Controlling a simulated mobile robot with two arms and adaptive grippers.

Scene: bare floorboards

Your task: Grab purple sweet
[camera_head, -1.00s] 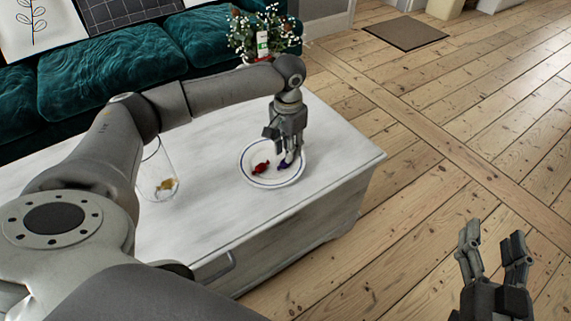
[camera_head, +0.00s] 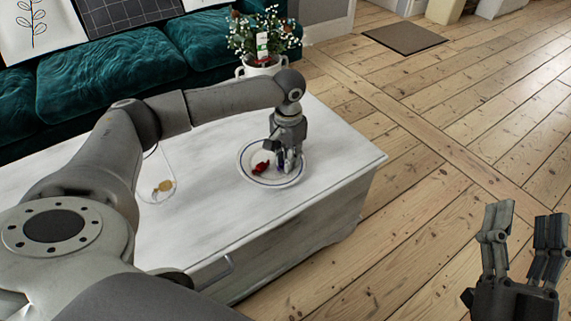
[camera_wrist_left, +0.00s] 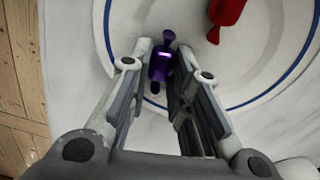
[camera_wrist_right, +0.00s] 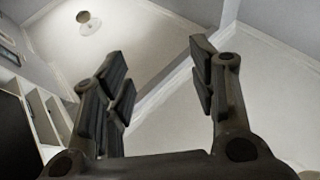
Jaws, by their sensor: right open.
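The purple sweet (camera_wrist_left: 161,62) lies on a white plate with a blue ring (camera_head: 244,165), on the table. My left gripper (camera_head: 288,166) is down at the plate from above. In the left wrist view its fingers (camera_wrist_left: 164,48) stand on either side of the sweet, partly closed; whether both touch it is unclear. In the head view the fingers hide most of the sweet. A red sweet (camera_head: 261,168) lies on the same plate, left of the gripper. My right gripper (camera_head: 524,212) is open and empty, off to the right over the floor.
The white table (camera_head: 215,200) also bears a clear glass container (camera_head: 171,172) with a yellow-orange thing in it, partly behind my left arm.

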